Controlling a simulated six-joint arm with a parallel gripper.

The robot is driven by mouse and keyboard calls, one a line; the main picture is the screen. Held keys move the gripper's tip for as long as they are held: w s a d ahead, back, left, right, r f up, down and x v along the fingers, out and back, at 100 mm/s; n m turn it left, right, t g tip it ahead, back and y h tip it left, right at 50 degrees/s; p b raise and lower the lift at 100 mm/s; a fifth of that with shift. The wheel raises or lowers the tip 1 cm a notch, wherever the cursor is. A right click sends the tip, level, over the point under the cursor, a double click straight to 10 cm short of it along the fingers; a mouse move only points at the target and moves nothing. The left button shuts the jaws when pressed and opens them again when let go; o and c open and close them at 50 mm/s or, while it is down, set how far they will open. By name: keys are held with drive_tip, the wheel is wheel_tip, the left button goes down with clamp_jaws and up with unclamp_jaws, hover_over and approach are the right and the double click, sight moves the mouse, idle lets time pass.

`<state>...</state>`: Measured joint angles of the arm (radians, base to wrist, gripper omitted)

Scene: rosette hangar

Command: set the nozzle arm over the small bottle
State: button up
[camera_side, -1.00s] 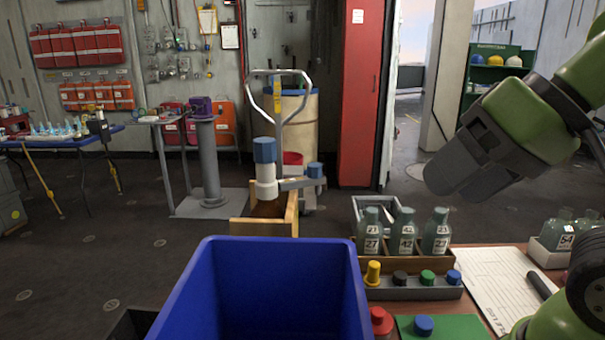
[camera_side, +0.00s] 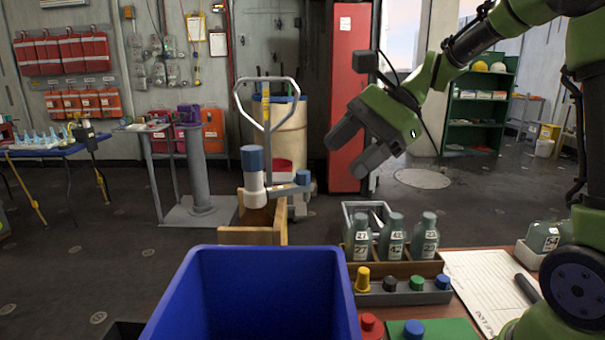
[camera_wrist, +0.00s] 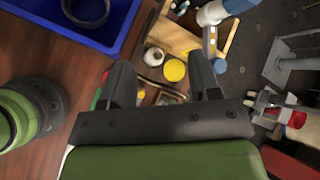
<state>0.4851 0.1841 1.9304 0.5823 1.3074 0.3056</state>
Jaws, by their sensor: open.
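The nozzle arm (camera_side: 284,188) is a grey bar reaching right from a white post with a blue cap (camera_side: 252,158). It ends in a blue nozzle (camera_side: 303,177) and stands over a wooden box. The post's top also shows in the wrist view (camera_wrist: 212,13). Several grey-green numbered bottles (camera_side: 392,238) stand in a wooden rack; I cannot tell which bottle is the small one. My gripper (camera_side: 357,148) is open and empty, in the air above and right of the nozzle. In the wrist view its two fingers (camera_wrist: 163,88) are apart, with a yellow round thing visible between them.
A blue bin (camera_side: 255,255) stands at the front. A strip of coloured caps (camera_side: 405,294) lies before the bottle rack. The wooden box (camera_side: 250,236) is behind the bin. A bottle marked 54 (camera_side: 543,236) sits in a white holder at right, beside a paper sheet (camera_side: 487,285).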

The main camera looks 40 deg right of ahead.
sight(306, 172)
drive_tip(key=w+d+f+m+t+y, duration=0.2)
drive_tip(key=w+d+f+m+t, duration=0.2)
drive_tip(key=w+d+m, duration=0.5)
drive_tip(key=shift+n, duration=0.4)
drive_tip(key=x, duration=0.5)
drive_tip(key=s+f+x, duration=0.1)
drive_tip(key=x, duration=0.2)
drive_tip(key=shift+a, duration=0.35)
clamp_jaws()
drive_tip(key=shift+s, duration=0.1)
